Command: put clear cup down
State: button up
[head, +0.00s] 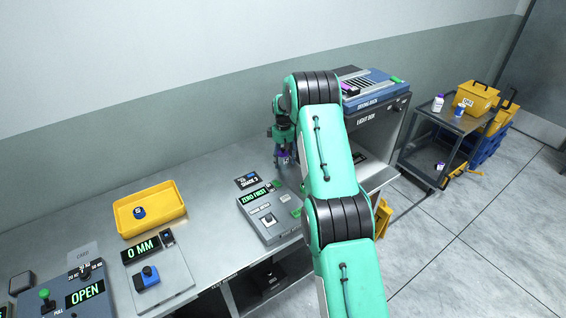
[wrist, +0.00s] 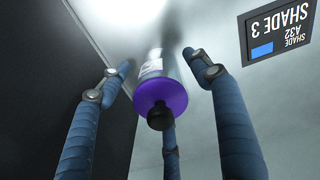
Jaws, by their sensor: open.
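The clear cup (wrist: 161,92) is a see-through cylinder with a white label, a purple lid and a black knob facing the camera. It appears to stand on the grey metal table (head: 205,195), against which its far end shows in the wrist view. My gripper (wrist: 165,75) is open, its three blue fingers spread around the cup with gaps visible at the sides. In the head view my gripper (head: 282,150) is low over the table's back part, and a little purple of the cup shows under it. The rest of the cup is hidden there.
A shade card (head: 247,181) lies near the cup, also in the wrist view (wrist: 278,32). A grey device reading ZERO FIRST (head: 268,213) is in front. The light box (head: 377,118) stands right, a yellow tray (head: 150,222) left. A cart (head: 425,170) is beyond.

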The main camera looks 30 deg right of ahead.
notch_tip(320, 180, up, 10)
jog(key=shift+f+p, duration=0.25)
jog(key=shift+p, duration=0.2)
jog(key=shift+r, duration=0.2)
dwell(0.3)
